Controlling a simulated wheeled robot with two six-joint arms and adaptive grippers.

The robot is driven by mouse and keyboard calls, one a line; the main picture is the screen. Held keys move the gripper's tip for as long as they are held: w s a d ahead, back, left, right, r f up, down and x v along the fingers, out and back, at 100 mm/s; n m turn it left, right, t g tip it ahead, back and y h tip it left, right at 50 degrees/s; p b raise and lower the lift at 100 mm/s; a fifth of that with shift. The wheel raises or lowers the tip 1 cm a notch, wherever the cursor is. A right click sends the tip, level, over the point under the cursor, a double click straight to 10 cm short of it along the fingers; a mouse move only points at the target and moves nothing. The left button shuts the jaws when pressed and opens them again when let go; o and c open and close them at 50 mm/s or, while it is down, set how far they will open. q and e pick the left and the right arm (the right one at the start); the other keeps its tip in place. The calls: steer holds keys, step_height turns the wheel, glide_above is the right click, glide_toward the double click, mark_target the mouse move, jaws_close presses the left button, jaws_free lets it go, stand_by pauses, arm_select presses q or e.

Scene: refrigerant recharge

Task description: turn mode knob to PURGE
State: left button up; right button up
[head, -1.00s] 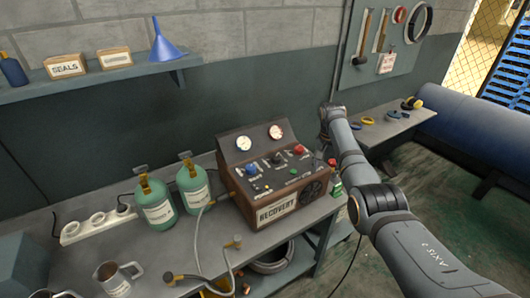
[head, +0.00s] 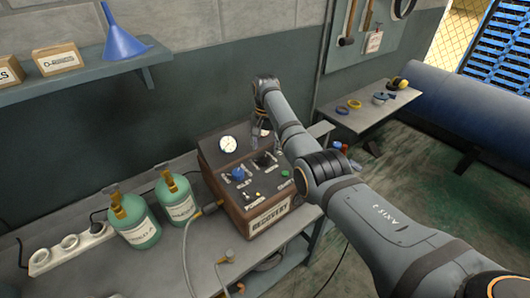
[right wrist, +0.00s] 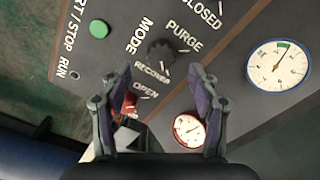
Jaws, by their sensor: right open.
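The black mode knob (right wrist: 160,52) sits on the dark panel of the recovery machine in the right wrist view, between the labels PURGE and RECOVER. I cannot tell surely where its pointer aims. It also shows in the head view (head: 264,160) on the brown recovery machine (head: 230,202). My right gripper (right wrist: 160,88) is open and empty, its two fingers apart and pointing towards the knob without visible contact. In the head view the right gripper (head: 261,134) hangs over the panel's back right part, partly hidden by its arm. My left gripper is out of view.
A red knob (right wrist: 130,104) lies by the left finger and a red-marked gauge (right wrist: 189,129) by the right one. A blue knob (head: 238,173) and a green button (right wrist: 98,28) are also on the panel. Green cylinders (head: 134,222) stand left of the machine.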

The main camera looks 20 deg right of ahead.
mark_target(265, 157)
steer(key=f, duration=0.4)
steer(key=shift+w+d+f, duration=0.1)
steer(key=shift+w+f, duration=0.15)
steer(key=shift+f, duration=0.25)
steer(key=shift+s, duration=0.1)
steer(key=shift+c, duration=1)
steer(key=c, duration=0.7)
steer(key=shift+c, duration=1.4)
arm_select(q)
steer(key=w, duration=0.2)
steer(key=shift+w+d+r, duration=0.1)
steer(key=shift+w+r, duration=0.2)
steer(key=shift+w, duration=0.05)
